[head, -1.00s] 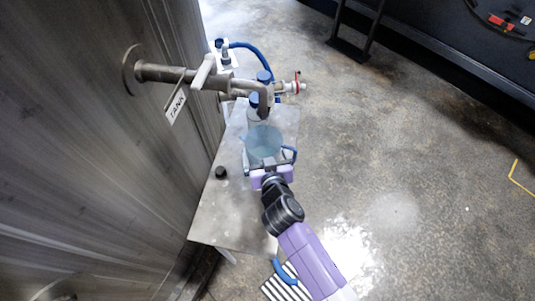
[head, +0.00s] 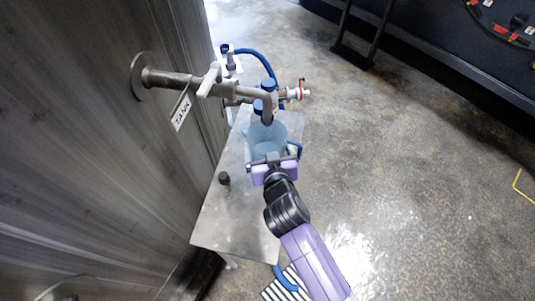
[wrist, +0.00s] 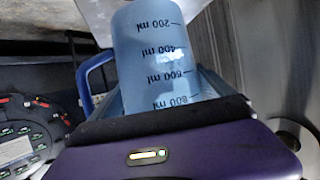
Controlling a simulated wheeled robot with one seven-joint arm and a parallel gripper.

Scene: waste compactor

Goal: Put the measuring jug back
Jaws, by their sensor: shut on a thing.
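The measuring jug (head: 267,140) is a translucent blue vessel with a blue handle. In the head view it is under the end of the spout by the tank, over the metal table (head: 236,212). My gripper (head: 272,161) is shut on the jug from the near side. In the wrist view the jug (wrist: 155,55) fills the upper middle, with black ml marks that read upside down, and its blue handle (wrist: 92,72) is at the left. I cannot tell whether the jug's base touches the table.
The tank pipe with its valve and TANK tag (head: 181,111) sticks out above the table from the wall on the left. A small black knob (head: 224,178) is on the table. Open floor (head: 400,170) lies to the right.

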